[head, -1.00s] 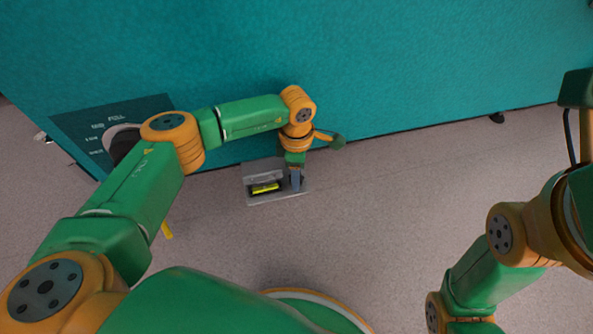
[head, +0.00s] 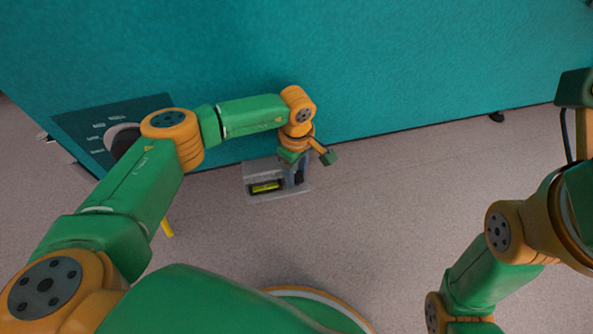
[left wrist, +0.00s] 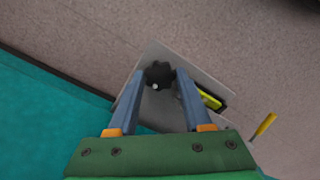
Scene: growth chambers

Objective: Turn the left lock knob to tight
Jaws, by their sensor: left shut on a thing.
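The left lock knob (left wrist: 159,75) is a small black lobed knob with a white dot, on a grey metal plate (left wrist: 190,62) in the left wrist view. My left gripper (left wrist: 158,80) has its two blue-grey fingers on either side of the knob and is shut on it. In the head view my left gripper (head: 298,177) points down at the right part of the grey plate (head: 285,195), and the knob is hidden there. The knob's tight marking cannot be made out.
A yellow bar (head: 266,186) sits in a dark slot on the plate beside the gripper. A large teal wall (head: 400,60) rises just behind, with a dark labelled panel (head: 85,122) at the left. A yellow stick-like part (head: 167,227) shows by my left arm. The grey floor is clear to the right.

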